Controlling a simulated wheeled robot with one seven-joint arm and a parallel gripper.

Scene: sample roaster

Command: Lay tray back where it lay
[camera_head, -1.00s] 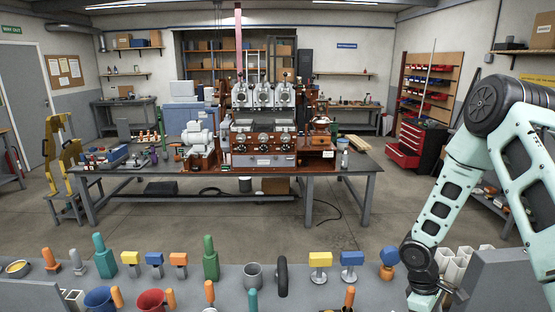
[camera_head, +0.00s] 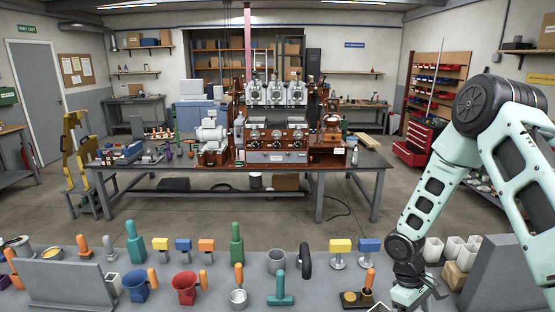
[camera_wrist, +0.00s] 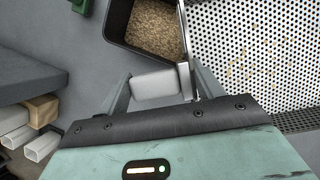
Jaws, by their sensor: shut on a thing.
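The tray, a pale sheet with many round holes (camera_wrist: 255,50), fills the right of the wrist view, with a thin metal edge on its left. My gripper (camera_wrist: 160,88) is closed about a light grey block (camera_wrist: 155,83) that sits against this edge and looks like the tray's handle. In the head view my gripper (camera_head: 408,296) is low over the near bench. Only a small pale corner of the tray (camera_head: 378,308) shows there; the rest is below the picture.
A dark bin of tan grains (camera_wrist: 155,28) lies beside the tray edge. A grey slab (camera_head: 510,272) and white square tubes (camera_head: 455,250) stand right of my gripper. Tools, cups and funnels crowd the near bench (camera_head: 330,285) to the left. The roaster (camera_head: 275,125) stands on the far table.

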